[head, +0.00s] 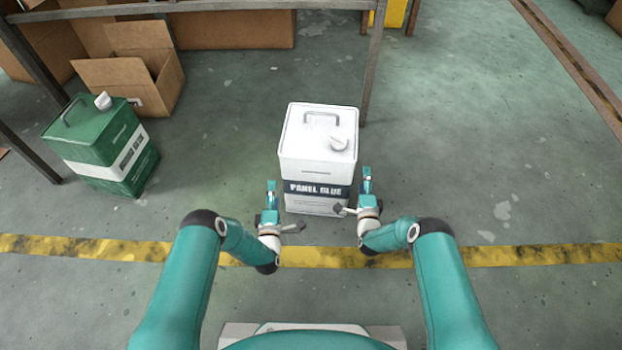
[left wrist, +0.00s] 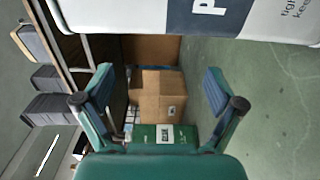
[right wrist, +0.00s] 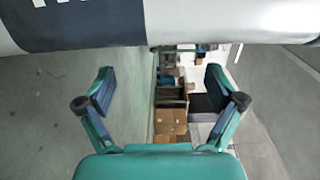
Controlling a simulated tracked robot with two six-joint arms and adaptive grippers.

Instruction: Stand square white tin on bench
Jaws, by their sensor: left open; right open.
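The square white tin (head: 318,158) stands upright on the floor, straight ahead in the head view. It has a top handle, a white cap and a dark "PANEL GLUE" label band. It crosses the top of the left wrist view (left wrist: 270,18) and the right wrist view (right wrist: 220,20). My left gripper (head: 283,208) is open at the tin's lower left. My right gripper (head: 354,195) is open at its lower right. Neither has the tin between its fingers; whether either touches it I cannot tell. A grey metal bench frame (head: 374,60) stands behind; its top is barely in view.
A green tin (head: 85,155) stands on the floor at the left. An open cardboard box (head: 120,80) and a larger cardboard box (head: 235,28) are at the bench frame. A yellow line (head: 520,253) crosses the floor. The floor to the right is clear.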

